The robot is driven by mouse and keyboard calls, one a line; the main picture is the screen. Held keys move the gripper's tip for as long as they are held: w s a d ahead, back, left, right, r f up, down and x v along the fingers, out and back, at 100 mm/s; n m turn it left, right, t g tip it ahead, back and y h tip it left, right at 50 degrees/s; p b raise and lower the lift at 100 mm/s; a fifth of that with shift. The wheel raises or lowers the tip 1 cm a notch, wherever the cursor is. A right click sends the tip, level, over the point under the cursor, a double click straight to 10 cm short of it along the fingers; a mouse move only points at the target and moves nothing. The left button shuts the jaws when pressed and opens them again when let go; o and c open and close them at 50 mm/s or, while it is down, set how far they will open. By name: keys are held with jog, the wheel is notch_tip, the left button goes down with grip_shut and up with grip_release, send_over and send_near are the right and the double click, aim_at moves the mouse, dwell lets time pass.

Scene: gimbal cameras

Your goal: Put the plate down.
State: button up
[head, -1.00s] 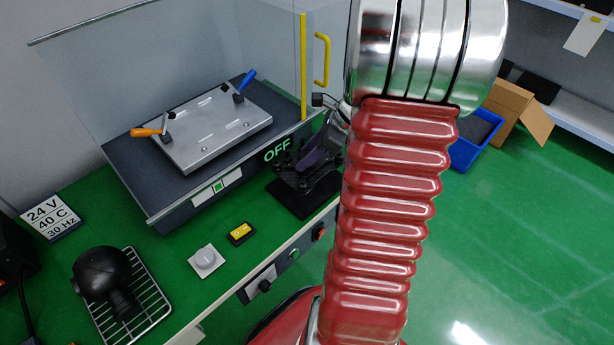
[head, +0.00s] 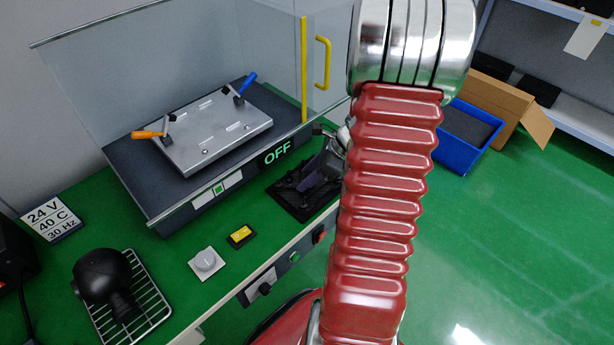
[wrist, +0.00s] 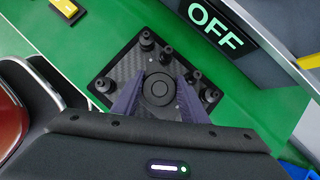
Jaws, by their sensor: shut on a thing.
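The plate (wrist: 128,76) is a dark carbon-fibre square with a round centre boss and several black posts near its corners. In the wrist view my gripper (wrist: 160,82) has its two purple fingers shut on the plate, one on each side of the boss. A black square pad (wrist: 96,84) shows as a border around the plate. The plate is on the pad or just above it; I cannot tell if they touch. In the head view the plate (head: 288,190) is at the bench's front edge, partly hidden by my gripper (head: 312,175).
Behind the plate stands a glass-walled machine with a metal table (head: 215,130), two clamps and an OFF sign (head: 277,152). A grey knob (head: 206,260) and yellow switch (head: 240,234) are to the left. A black device (head: 103,275) rests on a wire rack.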

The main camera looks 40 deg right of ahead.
dwell(0.3)
jog(key=o, duration=1.2)
jog(key=v, duration=1.2)
jog(key=shift+a, duration=0.1)
